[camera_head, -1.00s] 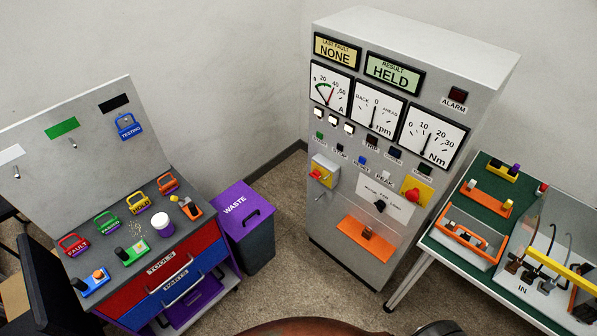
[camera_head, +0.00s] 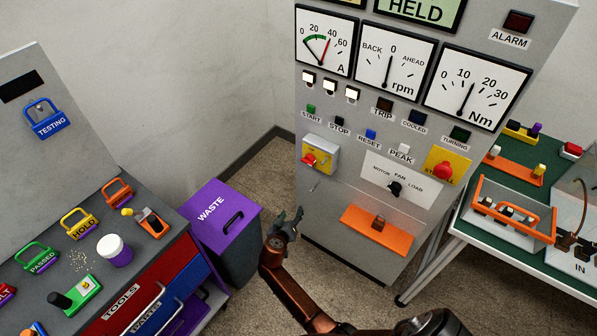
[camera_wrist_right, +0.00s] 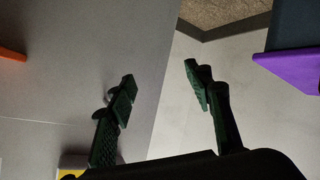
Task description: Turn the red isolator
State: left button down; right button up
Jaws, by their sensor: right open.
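The red isolator (camera_head: 309,159) is a red knob on a yellow plate, on a grey box at the lower left of the cabinet front. My right gripper (camera_head: 290,222) is open and empty, in front of the cabinet, below and a little left of the isolator and apart from it. In the right wrist view the gripper's two dark fingers (camera_wrist_right: 160,95) stand wide apart with nothing between them. A piece of yellow (camera_wrist_right: 72,165) shows at the lower left of that view, partly hidden. My left gripper is not in view.
The grey cabinet (camera_head: 340,225) has an orange shelf (camera_head: 377,232) low on its front and a red stop button (camera_head: 443,171) at right. A purple waste bin (camera_head: 222,215) stands left of the gripper. A tool bench is at left, a green-topped table (camera_head: 470,226) at right.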

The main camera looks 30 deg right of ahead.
jog(key=w+r+m+h+b, duration=0.3)
jog(key=r+m+h+b, duration=0.15)
jog(key=r, duration=0.65)
jog(key=m+g+h+b, duration=0.2)
jog(key=m+h+b, duration=0.1)
jog(key=m, duration=0.3)
send_near(306, 162)
jog(key=d, duration=0.3)
jog(key=x, duration=0.3)
jog(key=w+b+x, duration=0.1)
jog(key=x, duration=0.3)
jog(key=shift+a+f, duration=0.1)
jog(key=shift+a, duration=0.15)
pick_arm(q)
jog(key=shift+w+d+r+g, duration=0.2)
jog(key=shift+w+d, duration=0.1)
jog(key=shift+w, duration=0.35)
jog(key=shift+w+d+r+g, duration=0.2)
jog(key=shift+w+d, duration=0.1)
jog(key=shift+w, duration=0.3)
pick_arm(e)
jog(key=shift+s+t, duration=0.1)
jog(key=shift+t, duration=0.2)
jog(key=c, duration=0.9)
